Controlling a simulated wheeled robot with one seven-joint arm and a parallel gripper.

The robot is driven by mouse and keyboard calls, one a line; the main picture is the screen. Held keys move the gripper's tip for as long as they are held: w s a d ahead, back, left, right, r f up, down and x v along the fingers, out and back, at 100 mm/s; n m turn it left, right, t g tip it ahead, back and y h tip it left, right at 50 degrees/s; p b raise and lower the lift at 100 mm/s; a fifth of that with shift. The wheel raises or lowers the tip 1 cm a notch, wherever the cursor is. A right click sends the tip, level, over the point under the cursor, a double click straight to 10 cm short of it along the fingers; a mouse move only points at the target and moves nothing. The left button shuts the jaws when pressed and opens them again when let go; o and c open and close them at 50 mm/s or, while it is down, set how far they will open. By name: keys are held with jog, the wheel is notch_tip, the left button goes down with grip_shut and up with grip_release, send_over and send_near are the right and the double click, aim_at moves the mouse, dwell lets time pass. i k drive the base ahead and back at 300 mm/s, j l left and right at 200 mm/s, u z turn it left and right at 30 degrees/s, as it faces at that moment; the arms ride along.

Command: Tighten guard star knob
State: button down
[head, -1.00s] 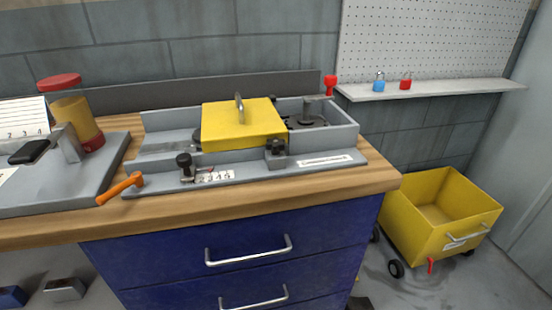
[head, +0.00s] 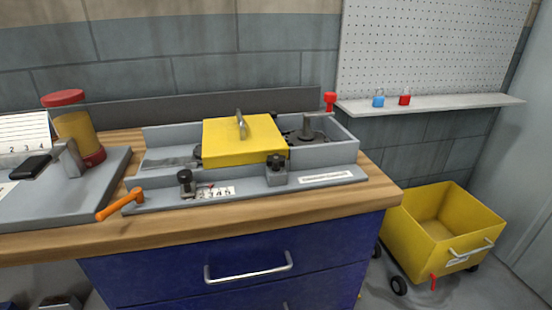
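A grey machine housing (head: 335,151) sits on the wooden bench, with a yellow guard (head: 240,135) over its middle. The guard has a grey arched handle (head: 241,124) on top. A dark knob (head: 276,161) stands on a grey block at the guard's front right corner. Another dark knob (head: 185,178) stands on the front ledge beside a small numbered scale (head: 215,191). Whether either knob is star-shaped is too small to tell. My gripper is in neither head frame.
An orange lever (head: 121,205) sticks out at the machine's front left. Red and blue padlocks rest on the wall shelf (head: 440,104). A yellow wheeled cart (head: 425,245) stands on the floor at right.

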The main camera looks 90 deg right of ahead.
aim_at(276, 161)
jog(key=k+z, duration=0.1)
jog(key=z, duration=2.05)
